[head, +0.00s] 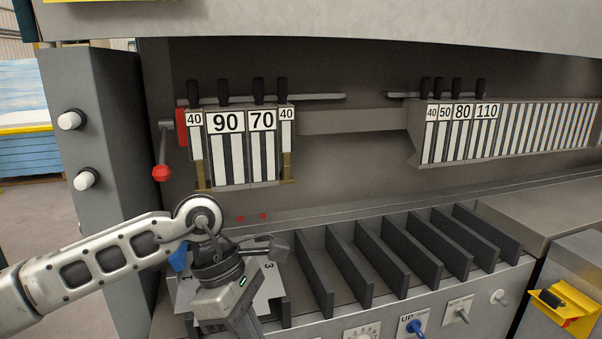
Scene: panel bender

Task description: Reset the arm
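My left arm (105,258) comes in from the left and bends down at a round joint. My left gripper (258,283) hangs over the front-left end of the machine's slotted tray. Its dark parts point right and down, and the fingertips do not show clearly. I see nothing held in it. My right arm and gripper are not in view. A tool group marked 40, 90, 70, 40 (240,145) hangs on the upper beam, behind and above the gripper and apart from it. A red-knobbed lever (162,172) is at its left side.
A second tool row marked 40, 50, 80, 110 (460,132) hangs to the right. Upright dark dividers (382,262) fill the tray. A grey post (95,160) with white knobs stands at left. A yellow-framed pedal box (560,305) sits at lower right. Space before the beam is free.

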